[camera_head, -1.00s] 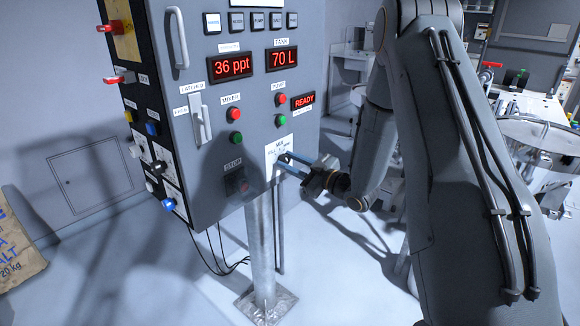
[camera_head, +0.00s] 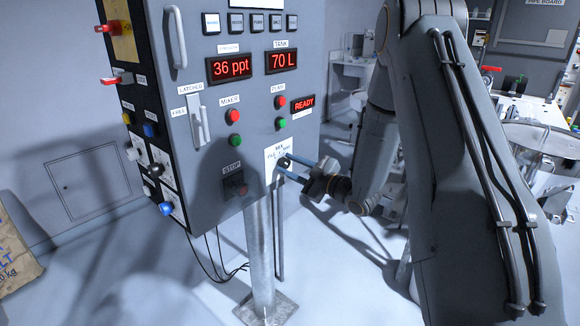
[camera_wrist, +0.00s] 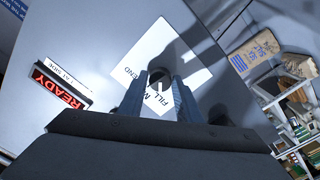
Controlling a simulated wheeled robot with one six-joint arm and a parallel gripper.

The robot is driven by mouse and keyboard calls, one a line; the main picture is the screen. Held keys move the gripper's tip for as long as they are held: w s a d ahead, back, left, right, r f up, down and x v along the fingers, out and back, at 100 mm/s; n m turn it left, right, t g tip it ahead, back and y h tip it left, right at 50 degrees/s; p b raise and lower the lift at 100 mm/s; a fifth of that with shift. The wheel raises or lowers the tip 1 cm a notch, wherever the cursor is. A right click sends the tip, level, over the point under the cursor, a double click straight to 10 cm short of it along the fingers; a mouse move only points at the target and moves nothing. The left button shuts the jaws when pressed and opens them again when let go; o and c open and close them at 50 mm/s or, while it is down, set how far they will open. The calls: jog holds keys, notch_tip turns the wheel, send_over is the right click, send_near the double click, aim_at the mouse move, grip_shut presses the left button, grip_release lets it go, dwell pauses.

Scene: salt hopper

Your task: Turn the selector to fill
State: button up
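The selector is a small dark knob (camera_head: 284,163) on a white label plate (camera_head: 272,152) low on the grey panel's front. In the wrist view the knob (camera_wrist: 160,76) shows between my fingertips, with the plate (camera_wrist: 190,52) behind it reading "FILL", a partly hidden "M", and "END". My gripper (camera_head: 283,165) is at the plate, its two blue-grey fingers on either side of the knob. In the wrist view the fingers (camera_wrist: 160,92) stand apart, with a gap around the knob. I cannot tell whether either finger touches it. The knob's pointer direction is not readable.
The grey control cabinet (camera_head: 210,100) has a stop button (camera_head: 235,186) left of the plate, and red and green pump buttons (camera_head: 281,112) above it. A lit READY sign (camera_head: 304,104) is at upper right. A metal post (camera_head: 260,250) stands below.

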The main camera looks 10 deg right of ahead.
jog(key=shift+o, duration=1.4)
jog(key=b+v, duration=0.1)
jog(key=v, duration=0.6)
jog(key=shift+s+d+b, duration=0.25)
jog(key=shift+s+b, duration=0.05)
jog(key=shift+b, duration=0.05)
